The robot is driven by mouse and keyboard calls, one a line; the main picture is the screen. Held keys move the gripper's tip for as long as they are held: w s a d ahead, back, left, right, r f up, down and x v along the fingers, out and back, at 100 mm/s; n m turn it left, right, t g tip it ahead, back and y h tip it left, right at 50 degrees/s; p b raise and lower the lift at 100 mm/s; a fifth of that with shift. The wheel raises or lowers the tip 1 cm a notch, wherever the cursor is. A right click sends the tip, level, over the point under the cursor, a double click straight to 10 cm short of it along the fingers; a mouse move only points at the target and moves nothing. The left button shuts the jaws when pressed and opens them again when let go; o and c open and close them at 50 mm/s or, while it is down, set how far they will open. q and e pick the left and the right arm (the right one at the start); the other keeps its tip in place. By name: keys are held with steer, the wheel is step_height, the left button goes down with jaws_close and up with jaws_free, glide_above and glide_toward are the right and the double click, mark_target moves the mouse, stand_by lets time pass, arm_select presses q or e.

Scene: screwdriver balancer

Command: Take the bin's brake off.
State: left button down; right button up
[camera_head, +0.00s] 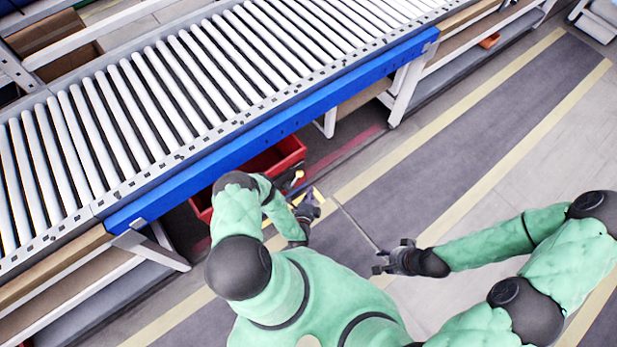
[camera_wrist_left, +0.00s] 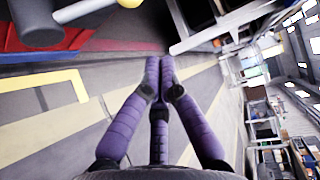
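The red bin (camera_head: 272,160) stands on the floor under the blue-edged roller conveyor, partly hidden by it and by my left arm. A small yellow-tipped part (camera_head: 298,176) shows at its near side; I cannot tell whether this is the brake.
The roller conveyor (camera_head: 200,90) with its blue side rail (camera_head: 330,95) runs diagonally above the bin. White support legs (camera_head: 408,85) stand below it. A thin dark line ends near my right gripper; I cannot tell what it is. The striped aisle to the right is clear.

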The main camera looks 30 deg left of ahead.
arm_select(q)
steer(key=b+x, duration=0.4)
steer(key=x, duration=0.6)
steer(key=shift+s+a+r, duration=0.2)
steer(key=shift+s+a, duration=0.35)
steer(key=shift+s, duration=0.25)
steer(key=shift+s+a+r, duration=0.2)
steer(key=shift+s+a, duration=0.35)
steer(key=shift+s, duration=0.25)
arm_select(e)
steer(key=shift+f, duration=2.2)
arm_select(q)
steer(key=shift+s, duration=0.1)
